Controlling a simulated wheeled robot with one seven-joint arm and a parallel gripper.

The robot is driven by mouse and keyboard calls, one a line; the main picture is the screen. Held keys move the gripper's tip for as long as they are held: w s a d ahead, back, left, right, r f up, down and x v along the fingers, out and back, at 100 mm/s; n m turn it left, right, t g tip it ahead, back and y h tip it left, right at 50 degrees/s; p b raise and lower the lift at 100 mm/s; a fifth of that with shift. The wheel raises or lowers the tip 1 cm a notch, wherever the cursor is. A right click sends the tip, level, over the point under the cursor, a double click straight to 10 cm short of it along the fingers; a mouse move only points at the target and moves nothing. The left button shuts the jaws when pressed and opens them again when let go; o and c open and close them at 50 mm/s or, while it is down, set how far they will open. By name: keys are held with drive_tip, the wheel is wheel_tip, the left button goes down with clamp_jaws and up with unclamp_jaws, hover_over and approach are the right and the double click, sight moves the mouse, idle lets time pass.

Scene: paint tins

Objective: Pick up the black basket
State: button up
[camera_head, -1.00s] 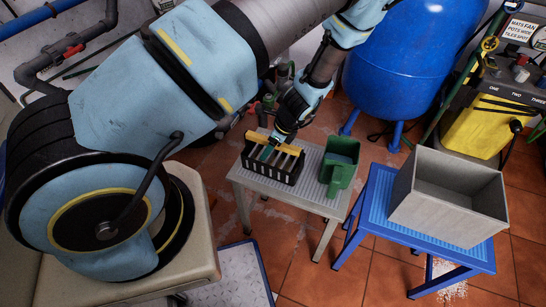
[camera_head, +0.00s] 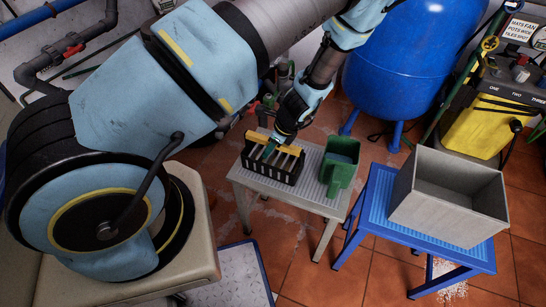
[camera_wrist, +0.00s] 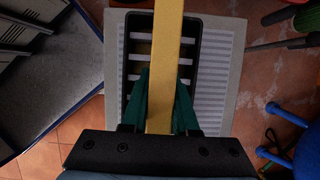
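The black basket (camera_head: 286,171) has slotted sides and a yellow bar handle. It stands upright on a grey ribbed table (camera_head: 312,196) and shows no gap beneath it. In the wrist view, the basket (camera_wrist: 192,60) lies below the handle (camera_wrist: 167,60), and pale bars show inside it. My gripper (camera_head: 268,151) is above the basket. Its two green fingers (camera_wrist: 161,95) lie on either side of the handle, flush against its edges with no visible gap. The fingertips reach down past the handle.
A green container (camera_head: 340,172) stands right of the basket on the same table. Further right, an open grey box (camera_head: 450,210) stands on a blue table (camera_head: 374,207). A large blue tank (camera_head: 405,60) is behind. Bare tiled floor (camera_head: 320,270) lies in front.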

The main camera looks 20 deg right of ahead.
clamp_jaws()
idle(0.9)
